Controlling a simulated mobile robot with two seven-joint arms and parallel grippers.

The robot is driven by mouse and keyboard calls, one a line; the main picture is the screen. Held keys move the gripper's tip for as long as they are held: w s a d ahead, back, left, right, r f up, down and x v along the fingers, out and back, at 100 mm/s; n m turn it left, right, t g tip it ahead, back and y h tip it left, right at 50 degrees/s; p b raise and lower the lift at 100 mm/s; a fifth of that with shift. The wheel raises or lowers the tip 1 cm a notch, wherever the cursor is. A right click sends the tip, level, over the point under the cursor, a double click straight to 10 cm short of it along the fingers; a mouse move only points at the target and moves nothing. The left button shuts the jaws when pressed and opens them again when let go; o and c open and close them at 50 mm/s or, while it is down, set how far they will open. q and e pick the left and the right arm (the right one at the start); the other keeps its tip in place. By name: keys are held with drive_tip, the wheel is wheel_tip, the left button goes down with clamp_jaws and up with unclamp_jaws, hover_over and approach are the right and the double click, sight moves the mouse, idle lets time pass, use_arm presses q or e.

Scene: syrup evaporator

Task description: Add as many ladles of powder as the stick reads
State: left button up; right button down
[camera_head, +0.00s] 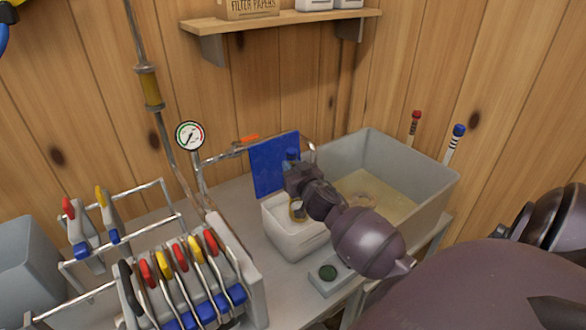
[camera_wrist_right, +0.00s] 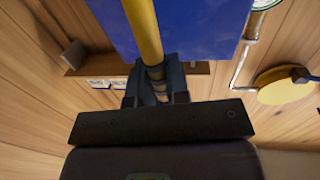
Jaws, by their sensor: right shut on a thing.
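My right gripper (camera_head: 293,180) is above the white tub (camera_head: 292,243). In the right wrist view, the right gripper (camera_wrist_right: 157,88) is shut around a yellow handle (camera_wrist_right: 144,32). In the head view, a small yellowish ring shape shows at the tub's mouth, partly hidden by my arm; I cannot tell whether it is the ladle's bowl or how much powder is there. A red-capped stick (camera_head: 414,125) and a blue-capped stick (camera_head: 455,143) with dark bands stand at the grey basin (camera_head: 420,190), which holds yellowish liquid. My left gripper is not in view.
A blue panel (camera_head: 270,165) stands behind the tub. A rack (camera_head: 255,283) of red, yellow and black handled tools is at lower left. A round gauge (camera_head: 190,135) is behind. A small block with a green button (camera_head: 328,272) sits in front of the tub. A shelf (camera_head: 285,27) is above.

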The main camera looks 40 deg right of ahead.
sight(294, 154)
wheel_tip(294, 154, up, 2)
drive_tip(key=shift+r+p, duration=0.25)
drive_tip(key=shift+p, duration=0.6)
drive_tip(key=shift+r+p, duration=1.7)
drive_tip(key=shift+r, duration=0.25)
drive_tip(key=shift+r+p, duration=0.3)
drive_tip(key=shift+r, duration=0.15)
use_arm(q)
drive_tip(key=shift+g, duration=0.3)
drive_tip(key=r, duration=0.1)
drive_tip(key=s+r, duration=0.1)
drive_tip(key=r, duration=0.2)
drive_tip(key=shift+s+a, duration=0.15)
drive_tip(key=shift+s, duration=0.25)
use_arm(e)
drive_tip(key=shift+r, duration=0.1)
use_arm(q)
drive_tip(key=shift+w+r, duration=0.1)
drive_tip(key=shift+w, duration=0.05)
